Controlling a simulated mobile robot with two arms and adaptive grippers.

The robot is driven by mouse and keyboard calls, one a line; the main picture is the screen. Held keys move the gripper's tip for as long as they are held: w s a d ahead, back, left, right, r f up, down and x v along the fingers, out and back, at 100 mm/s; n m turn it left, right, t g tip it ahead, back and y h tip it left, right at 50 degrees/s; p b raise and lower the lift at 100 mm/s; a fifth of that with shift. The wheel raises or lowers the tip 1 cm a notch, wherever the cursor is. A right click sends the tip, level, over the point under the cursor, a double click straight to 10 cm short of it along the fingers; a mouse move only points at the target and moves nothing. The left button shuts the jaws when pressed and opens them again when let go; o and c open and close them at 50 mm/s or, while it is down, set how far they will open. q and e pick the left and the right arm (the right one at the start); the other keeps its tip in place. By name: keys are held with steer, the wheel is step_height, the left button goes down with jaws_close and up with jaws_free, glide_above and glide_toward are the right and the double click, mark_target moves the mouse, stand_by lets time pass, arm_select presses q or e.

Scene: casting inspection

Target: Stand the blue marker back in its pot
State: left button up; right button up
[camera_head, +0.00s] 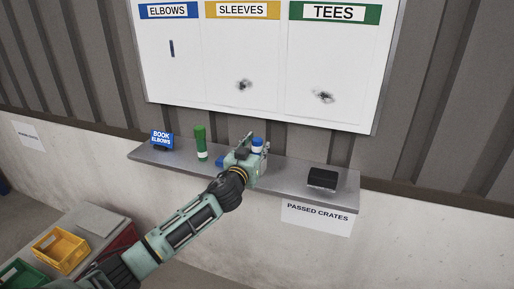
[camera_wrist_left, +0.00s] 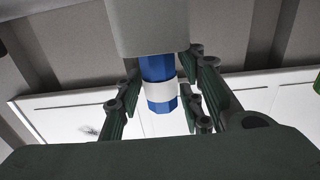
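The blue marker (camera_head: 258,146) stands upright at the shelf, with a white band. In the left wrist view the marker (camera_wrist_left: 162,92) shows between the finger pairs, its picture upside down. A plain grey block (camera_wrist_left: 148,25), perhaps the pot, covers its other end; I cannot tell whether the marker is inside it or behind it. My left gripper (camera_head: 250,148) is around the marker, and narrow gaps show between fingers and marker in the wrist view (camera_wrist_left: 163,85). The gripper hides the marker's foot in the head view. My right gripper is out of view.
On the grey shelf (camera_head: 292,175) stand a blue sign (camera_head: 161,140), a green marker (camera_head: 200,140) and a black block (camera_head: 322,179). A small blue thing (camera_head: 221,160) shows left of my gripper. The whiteboard (camera_head: 265,60) is behind. Yellow (camera_head: 62,248) and green crates are lower left.

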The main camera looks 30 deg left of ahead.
mark_target(257, 150)
arm_select(q)
steer(key=shift+o, duration=0.4)
steer(key=shift+s+f, duration=0.15)
steer(key=shift+s, duration=0.05)
steer(key=v, duration=0.2)
steer(key=b+v, duration=0.1)
steer(key=v, duration=0.1)
steer(key=b+v, duration=0.1)
steer(key=v, duration=0.1)
steer(key=shift+d, duration=0.3)
steer(key=shift+s+d+b, duration=0.15)
steer(key=shift+s+b, duration=0.15)
steer(key=shift+s, duration=0.35)
